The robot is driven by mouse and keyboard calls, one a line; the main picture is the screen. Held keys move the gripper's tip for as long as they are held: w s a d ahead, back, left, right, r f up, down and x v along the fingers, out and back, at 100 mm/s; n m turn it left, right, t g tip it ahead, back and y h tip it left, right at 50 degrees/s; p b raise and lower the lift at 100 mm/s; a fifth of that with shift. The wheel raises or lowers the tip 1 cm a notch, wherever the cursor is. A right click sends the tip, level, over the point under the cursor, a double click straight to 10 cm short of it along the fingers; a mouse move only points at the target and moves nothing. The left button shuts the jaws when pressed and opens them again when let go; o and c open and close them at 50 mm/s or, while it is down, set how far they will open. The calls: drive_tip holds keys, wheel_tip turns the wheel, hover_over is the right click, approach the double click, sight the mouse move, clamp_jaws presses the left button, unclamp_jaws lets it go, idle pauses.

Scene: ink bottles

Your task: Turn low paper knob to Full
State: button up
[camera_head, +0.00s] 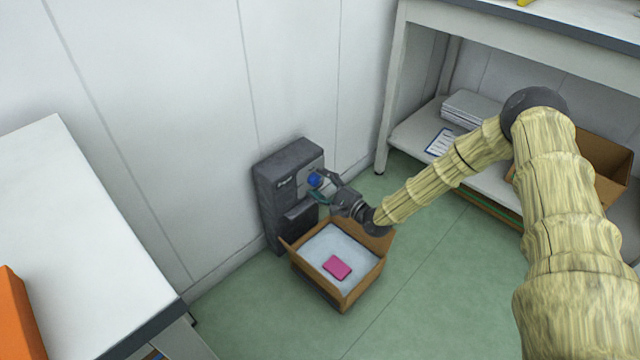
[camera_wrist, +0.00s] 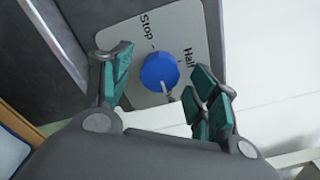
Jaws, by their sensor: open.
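The blue knob (camera_wrist: 160,72) sits on a light label plate (camera_wrist: 190,30) in the wrist view. The words Stop and Half are readable on the plate; I cannot read Full. A small pale mark shows at the knob's lower edge, and I cannot tell whether it is a pointer. My gripper (camera_wrist: 158,78) is open, with one teal finger on each side of the knob and visible gaps to it. In the head view the knob (camera_head: 314,180) is on the front of a dark grey machine (camera_head: 285,160), with my gripper (camera_head: 327,190) right at it.
An open cardboard box (camera_head: 346,297) with pale contents and a pink item (camera_head: 337,268) stands below the knob, close under my gripper. A white table (camera_head: 70,220) is at left. A shelf (camera_head: 410,130) with papers is at right. Green floor is open in front.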

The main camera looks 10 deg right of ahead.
drive_tip(key=v, duration=1.1)
drive_tip(key=shift+s, duration=0.15)
drive_tip(key=shift+d, duration=0.15)
